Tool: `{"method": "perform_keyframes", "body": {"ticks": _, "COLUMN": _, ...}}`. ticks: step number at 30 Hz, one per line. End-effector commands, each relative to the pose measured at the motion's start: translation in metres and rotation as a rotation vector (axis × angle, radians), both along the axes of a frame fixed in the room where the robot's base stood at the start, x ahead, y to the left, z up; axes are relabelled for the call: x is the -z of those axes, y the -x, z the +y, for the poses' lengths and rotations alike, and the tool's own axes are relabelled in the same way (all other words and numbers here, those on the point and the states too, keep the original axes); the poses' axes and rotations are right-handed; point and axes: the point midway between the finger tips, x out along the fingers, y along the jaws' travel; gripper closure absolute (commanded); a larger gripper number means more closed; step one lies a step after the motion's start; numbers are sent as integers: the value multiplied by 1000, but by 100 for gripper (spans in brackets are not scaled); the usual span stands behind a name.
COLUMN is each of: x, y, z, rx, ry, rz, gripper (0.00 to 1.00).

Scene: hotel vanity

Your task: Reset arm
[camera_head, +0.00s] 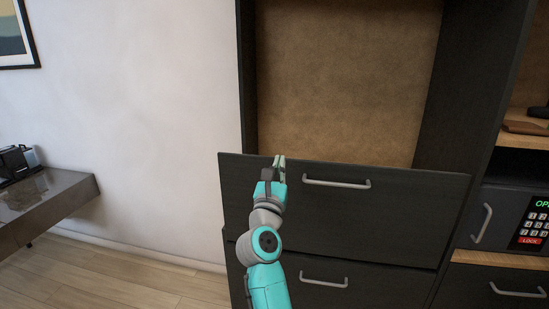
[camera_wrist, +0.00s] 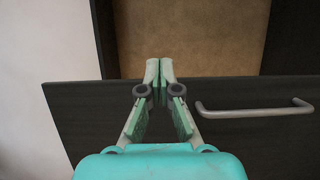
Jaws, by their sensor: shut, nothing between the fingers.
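My gripper (camera_head: 279,162) is at the top edge of the upper dark drawer front (camera_head: 400,215), left of its grey bar handle (camera_head: 337,183). In the wrist view my gripper (camera_wrist: 160,72) is shut with its fingertips together and nothing between them. The tips overlap the drawer's top edge in the picture; I cannot tell whether they touch it. The same handle (camera_wrist: 256,110) is to the right of the fingers in the wrist view. My turquoise arm reaches up from the bottom of the head view.
A lower drawer has its own handle (camera_head: 318,282). A safe with a keypad (camera_head: 533,228) and a handle (camera_head: 482,223) is at right. A brown back panel (camera_head: 345,80) shows above the drawers. A grey desk (camera_head: 50,205) stands at left, with open floor (camera_head: 120,270) between.

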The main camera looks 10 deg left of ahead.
Motion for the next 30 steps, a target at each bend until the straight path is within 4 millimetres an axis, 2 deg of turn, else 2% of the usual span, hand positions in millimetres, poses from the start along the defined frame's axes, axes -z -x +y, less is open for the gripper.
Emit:
{"method": "perform_keyframes", "body": {"ticks": 10, "x": -39, "y": 39, "z": 2, "rx": -1, "ry": -3, "rz": -1, "gripper": 100}}
{"method": "perform_keyframes", "body": {"ticks": 14, "x": -46, "y": 46, "z": 3, "rx": -1, "ry": -1, "rz": -1, "gripper": 100}}
{"method": "perform_keyframes", "body": {"ticks": 17, "x": -43, "y": 50, "z": -1, "rx": 8, "ry": 12, "rz": 1, "gripper": 100}}
{"method": "perform_keyframes", "body": {"ticks": 20, "x": -25, "y": 53, "z": -14, "rx": 46, "ry": 61, "rz": 4, "gripper": 100}}
{"method": "perform_keyframes", "body": {"ticks": 26, "x": 44, "y": 76, "z": -66, "rx": 196, "ry": 280, "rz": 12, "gripper": 100}}
{"method": "perform_keyframes", "body": {"ticks": 30, "x": 91, "y": 102, "z": -103, "rx": 304, "ry": 462, "rz": 19, "gripper": 100}}
